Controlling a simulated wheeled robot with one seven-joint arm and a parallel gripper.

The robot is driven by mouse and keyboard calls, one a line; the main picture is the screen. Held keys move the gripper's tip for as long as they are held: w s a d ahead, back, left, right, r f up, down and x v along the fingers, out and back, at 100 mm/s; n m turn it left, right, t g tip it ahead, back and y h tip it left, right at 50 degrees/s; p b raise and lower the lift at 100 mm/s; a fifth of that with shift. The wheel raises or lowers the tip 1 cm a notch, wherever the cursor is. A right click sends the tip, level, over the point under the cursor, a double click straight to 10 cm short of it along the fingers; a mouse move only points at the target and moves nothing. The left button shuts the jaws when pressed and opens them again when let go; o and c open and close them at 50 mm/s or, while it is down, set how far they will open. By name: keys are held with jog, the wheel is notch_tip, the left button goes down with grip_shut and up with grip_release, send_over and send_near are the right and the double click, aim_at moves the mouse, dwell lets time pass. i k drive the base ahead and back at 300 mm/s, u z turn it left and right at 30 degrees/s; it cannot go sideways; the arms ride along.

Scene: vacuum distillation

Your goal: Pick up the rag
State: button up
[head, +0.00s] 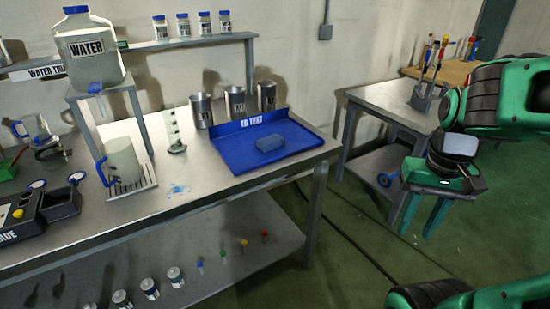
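The rag appears to be the small blue-grey, block-shaped item (270,143) lying on the blue tray (236,156) at the right end of the steel table. Nothing covers it. My gripper (423,231) is at the right of the head view, beyond the table's right edge and well apart from the rag. Its two green fingers point down with a gap between them. It is open and nothing shows between the fingers.
Metal cups (237,102) stand behind the tray, with a clear cylinder (174,131) to its left. A white jug (124,161) and a water container (90,50) stand further left. A second table (385,98) stands behind my gripper.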

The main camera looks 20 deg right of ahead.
aim_at(269, 143)
jog(key=k, duration=0.7)
jog(key=u, duration=0.55)
jog(key=i, duration=0.85)
jog(key=u, duration=0.35)
jog(key=i, duration=1.2)
jog(key=z, duration=0.55)
